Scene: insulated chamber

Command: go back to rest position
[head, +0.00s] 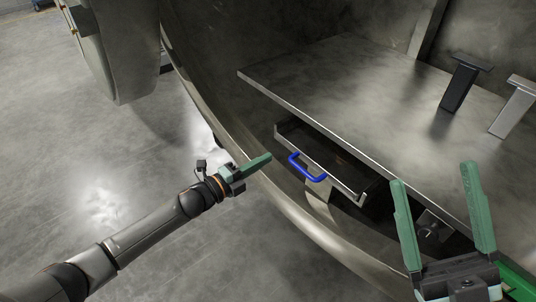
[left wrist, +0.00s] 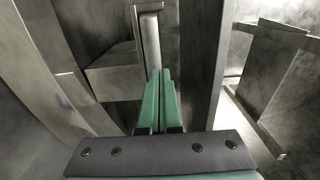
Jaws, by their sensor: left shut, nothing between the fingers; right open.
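My left gripper (head: 258,162) is shut and empty in the head view. It is near the curved rim of the chamber, to the left of the drawer and apart from its blue handle. Its two green fingers lie together in the left wrist view (left wrist: 160,78). My right gripper (head: 430,176) is open and empty at the lower right of the head view, in front of the table's edge. Its green fingers point up and stand well apart.
A metal table (head: 350,95) fills the chamber. Under it a drawer (head: 335,172) with a blue handle (head: 306,168) stands partly open. A black bracket (head: 460,85) and a grey bracket (head: 513,106) stand on the table. The floor (head: 60,180) at left is clear.

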